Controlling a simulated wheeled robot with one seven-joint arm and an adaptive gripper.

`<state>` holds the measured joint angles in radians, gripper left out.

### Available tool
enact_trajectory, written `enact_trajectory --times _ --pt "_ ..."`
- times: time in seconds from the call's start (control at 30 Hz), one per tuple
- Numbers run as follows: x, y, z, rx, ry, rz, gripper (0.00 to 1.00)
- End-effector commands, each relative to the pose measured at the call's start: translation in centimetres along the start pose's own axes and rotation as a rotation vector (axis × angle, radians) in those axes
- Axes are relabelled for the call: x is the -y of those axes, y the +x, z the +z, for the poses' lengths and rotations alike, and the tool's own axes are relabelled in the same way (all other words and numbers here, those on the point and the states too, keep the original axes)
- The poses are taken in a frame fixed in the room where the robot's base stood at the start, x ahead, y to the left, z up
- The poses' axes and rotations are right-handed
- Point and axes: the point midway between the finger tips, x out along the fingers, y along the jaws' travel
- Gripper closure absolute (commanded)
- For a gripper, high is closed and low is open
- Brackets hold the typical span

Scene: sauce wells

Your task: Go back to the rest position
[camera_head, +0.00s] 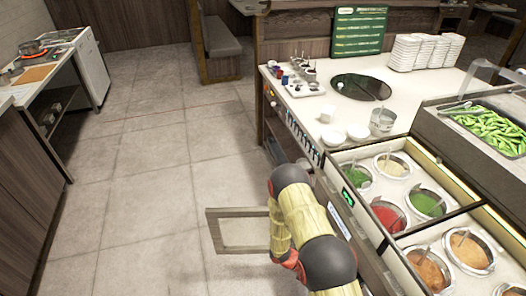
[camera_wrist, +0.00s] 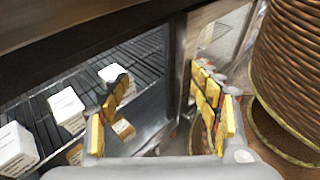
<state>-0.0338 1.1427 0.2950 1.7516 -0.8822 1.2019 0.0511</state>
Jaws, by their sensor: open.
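My gripper (camera_wrist: 162,88) is open in the wrist view, its yellow-padded fingers well apart with nothing between them. It faces an open cabinet under the counter. Inside is a dark wire rack (camera_wrist: 85,78) with white boxes (camera_wrist: 67,108) on it, beyond and left of the fingers. An open, framed door (camera_head: 212,238) stands out from the counter front in the head view, left of my arm. Its frame seems to show close to the right finger in the wrist view. My arm hangs in front of the counter in the head view and the gripper end is hidden there.
Sauce wells (camera_head: 427,203) with ladles fill the counter at right, close to my arm. A tray of green peppers (camera_head: 493,130), stacked white dishes (camera_head: 425,50) and a metal pot (camera_head: 382,121) stand farther back. The tiled floor (camera_head: 140,170) at left is clear.

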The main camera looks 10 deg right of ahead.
Motion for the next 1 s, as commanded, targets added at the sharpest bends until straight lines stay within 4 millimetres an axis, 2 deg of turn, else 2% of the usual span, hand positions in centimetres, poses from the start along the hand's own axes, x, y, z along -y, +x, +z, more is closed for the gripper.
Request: enact_trajectory --times 0.03,0.5,1.0 --pt "0.0 -1.3 1.2 -0.034 0.032 -0.026 0.37" --pt "2.3 -10.8 10.3 -0.325 0.277 -0.238 0.37" --pt "5.2 -19.2 19.8 -0.665 0.511 -0.392 0.37"
